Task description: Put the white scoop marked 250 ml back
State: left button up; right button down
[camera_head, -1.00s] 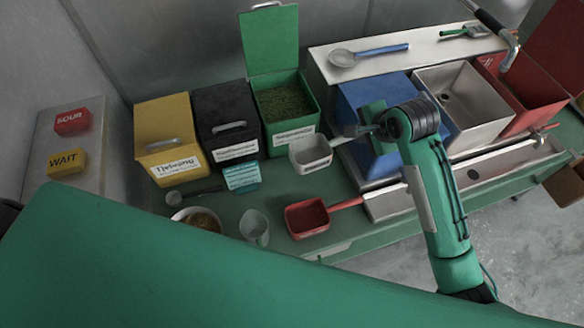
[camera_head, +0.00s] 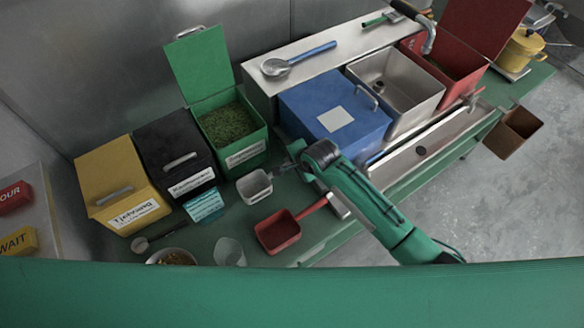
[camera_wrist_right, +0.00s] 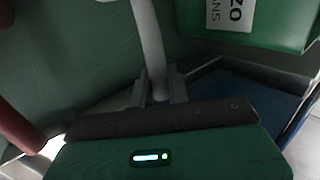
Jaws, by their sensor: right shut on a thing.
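The white scoop (camera_head: 254,187) is in front of the open green bin (camera_head: 230,122), with its cup facing up in the head view. I cannot read a marking on it. My right gripper (camera_head: 290,166) is shut on its handle, just right of the cup. In the right wrist view the pale handle (camera_wrist_right: 149,38) runs up from between the jaws (camera_wrist_right: 160,92). The cup is out of that view. I cannot tell whether the scoop touches the counter or hangs a little above it. My left gripper is not in view.
A red scoop (camera_head: 278,232) lies on the counter near its front edge. A clear cup (camera_head: 229,252), a bowl (camera_head: 171,257) and a turquoise box (camera_head: 203,205) stand to the left. Black (camera_head: 175,153) and yellow (camera_head: 121,186) bins are beside the green one; a blue bin (camera_head: 335,112) is right.

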notch_tip(320, 180, down, 4)
jog(key=shift+r, duration=0.1)
jog(key=shift+f, duration=0.2)
jog(key=c, duration=1.3)
grip_release()
jog(key=shift+c, duration=0.2)
jog(key=shift+r, duration=0.15)
jog(key=v, duration=1.2)
jog(key=shift+b, duration=0.45)
jog(key=shift+s, duration=0.1)
